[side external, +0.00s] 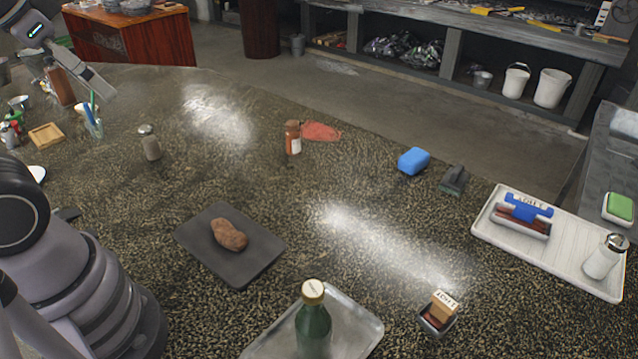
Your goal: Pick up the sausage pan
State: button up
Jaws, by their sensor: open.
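No thing is plainly marked as the sausage pan. A dark square slab (193,237) lies flat on the speckled counter with a brown, sausage-like lump (229,235) on it. A small dark metal pan (437,322) at the lower right holds something reddish, with a labelled tan block (443,303) standing at it. Another metal-edged holder with dark red content (522,222) sits on the white tray, below a blue labelled piece. I cannot tell which is meant. My gripper (95,82) is at the upper left, partly cut off, open and far from all of these.
A green bottle (313,325) stands on a metal tray (362,325) at the front. The white tray (575,262) also bears a shaker (604,256). A brown bottle (293,138), small shaker (150,146) and blue sponge (413,160) stand farther back. The middle counter is clear.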

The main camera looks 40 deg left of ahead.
jog(key=w+d+f+n+g+h, duration=0.3)
jog(key=w+d+f+g+h, duration=0.2)
jog(key=w+d, duration=0.5)
jog(key=w+d+f+n+g+h, duration=0.4)
jog(key=w+d, duration=0.4)
jog(key=w, duration=0.4)
jog(key=n+h, duration=0.9)
send_near(446, 299)
jog(key=d, duration=0.2)
jog(key=s+d, duration=0.1)
jog(key=d, duration=0.1)
jog(key=shift+d+f, duration=0.1)
jog(key=shift+f, duration=0.3)
jog(key=d, duration=0.3)
jog(key=s+d, duration=0.1)
jog(key=d, duration=0.1)
jog(key=shift+d+r, duration=0.3)
jog(key=shift+r, duration=0.05)
grip_shut()
